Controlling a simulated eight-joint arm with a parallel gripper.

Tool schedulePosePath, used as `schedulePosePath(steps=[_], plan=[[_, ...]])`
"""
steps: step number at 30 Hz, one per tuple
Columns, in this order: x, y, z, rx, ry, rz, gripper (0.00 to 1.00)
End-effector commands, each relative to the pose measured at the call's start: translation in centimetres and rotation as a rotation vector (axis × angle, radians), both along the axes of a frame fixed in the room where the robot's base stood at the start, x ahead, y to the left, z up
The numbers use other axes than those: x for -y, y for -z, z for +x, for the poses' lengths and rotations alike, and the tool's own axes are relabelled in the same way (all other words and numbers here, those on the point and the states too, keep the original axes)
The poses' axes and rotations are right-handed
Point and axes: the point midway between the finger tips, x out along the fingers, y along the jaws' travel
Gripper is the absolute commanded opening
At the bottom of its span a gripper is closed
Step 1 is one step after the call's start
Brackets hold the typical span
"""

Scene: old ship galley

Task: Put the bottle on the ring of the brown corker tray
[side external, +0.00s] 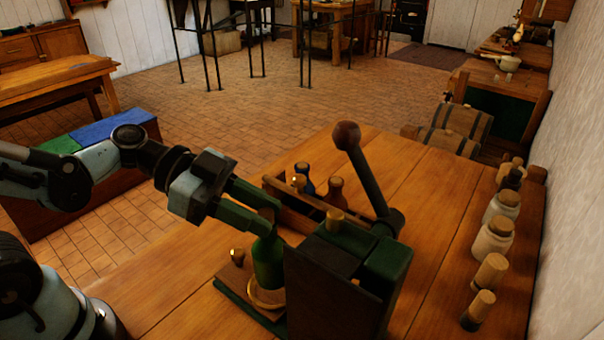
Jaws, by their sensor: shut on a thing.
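A green bottle (268,263) is upright at the front centre of the table. My gripper (267,216) reaches in from the left and is shut on its neck, which the fingers largely hide. The bottle's base is over the pale ring (265,297) of the brown corker tray (236,291); I cannot tell whether it touches the ring. The dark green corker (335,285) stands just right of the bottle and hides part of the tray. Its lever (362,175) points up with a round brown knob.
A small cork (238,257) is left of the green bottle. Several corked jars (494,238) line the table's right edge. The table between corker and jars is clear.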

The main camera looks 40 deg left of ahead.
Motion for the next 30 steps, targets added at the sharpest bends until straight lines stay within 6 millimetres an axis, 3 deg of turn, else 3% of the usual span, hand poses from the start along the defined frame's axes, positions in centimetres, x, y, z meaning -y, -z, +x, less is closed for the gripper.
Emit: schedulePosePath(steps=[11, 26, 27, 30], plan=[[0.0, 2.7, 0.1, 0.001, 0.000, -0.002, 0.00], [0.0, 3.4, 0.0, 0.000, 0.000, -0.001, 0.00], [0.0, 3.4, 0.0, 0.000, 0.000, 0.000, 0.38], [0.0, 3.4, 0.0, 0.000, 0.000, 0.000, 0.53]])
